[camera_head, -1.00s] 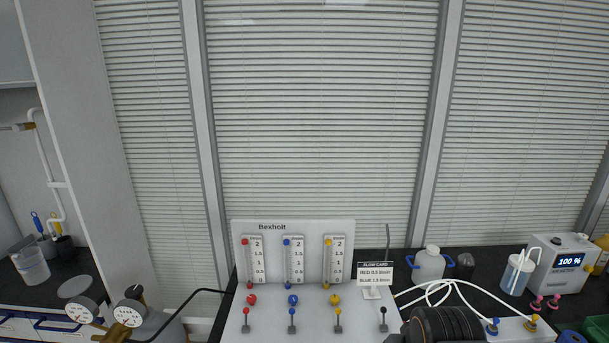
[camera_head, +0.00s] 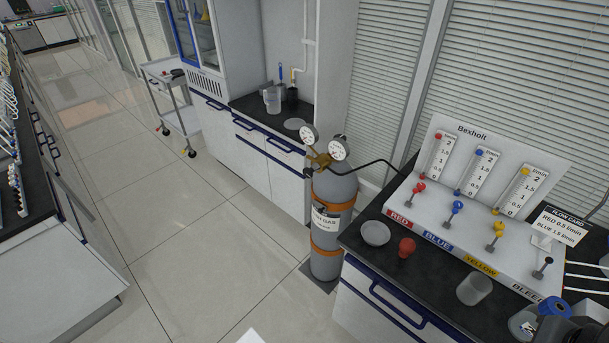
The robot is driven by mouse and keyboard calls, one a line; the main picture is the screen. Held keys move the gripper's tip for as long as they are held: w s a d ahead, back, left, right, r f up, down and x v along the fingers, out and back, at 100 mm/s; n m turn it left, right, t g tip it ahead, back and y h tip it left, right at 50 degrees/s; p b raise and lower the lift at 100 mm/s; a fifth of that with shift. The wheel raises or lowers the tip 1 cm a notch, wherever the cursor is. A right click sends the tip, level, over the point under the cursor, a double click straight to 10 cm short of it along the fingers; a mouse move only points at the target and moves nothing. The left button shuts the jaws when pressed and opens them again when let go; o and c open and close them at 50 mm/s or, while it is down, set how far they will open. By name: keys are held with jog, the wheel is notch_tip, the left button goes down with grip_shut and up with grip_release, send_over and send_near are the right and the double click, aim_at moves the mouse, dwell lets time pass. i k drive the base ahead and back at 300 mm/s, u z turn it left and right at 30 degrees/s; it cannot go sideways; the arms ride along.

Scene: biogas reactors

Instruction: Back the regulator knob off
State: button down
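The regulator (camera_head: 320,160) is a brass body on top of a grey gas cylinder (camera_head: 330,205). Two round white-faced gauges rise from it, one on the left (camera_head: 309,135) and one on the right (camera_head: 340,148). A small dark part at the regulator's left side (camera_head: 308,173) looks like its knob; it is too small to tell its setting. The gauge needles are not readable. The cylinder stands upright on the floor with orange straps, between the bench and the cabinet. My gripper is not in view; a dark part at the lower right corner seems to be my arm.
The Bexholt flow panel (camera_head: 490,190) stands on the black bench (camera_head: 400,270) to the right. A black hose (camera_head: 385,165) runs from the regulator to it. A dish (camera_head: 375,233), a red item (camera_head: 406,248) and a cup (camera_head: 474,289) lie near the bench front. The tiled floor (camera_head: 220,250) left is clear.

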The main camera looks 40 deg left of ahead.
aim_at(307, 173)
jog(key=z, duration=0.05)
jog(key=k, duration=0.6)
jog(key=u, duration=0.9)
jog(key=i, duration=0.75)
jog(key=u, duration=0.6)
jog(key=k, duration=0.35)
jog(key=u, duration=1)
jog(key=i, duration=1)
jog(key=u, duration=0.1)
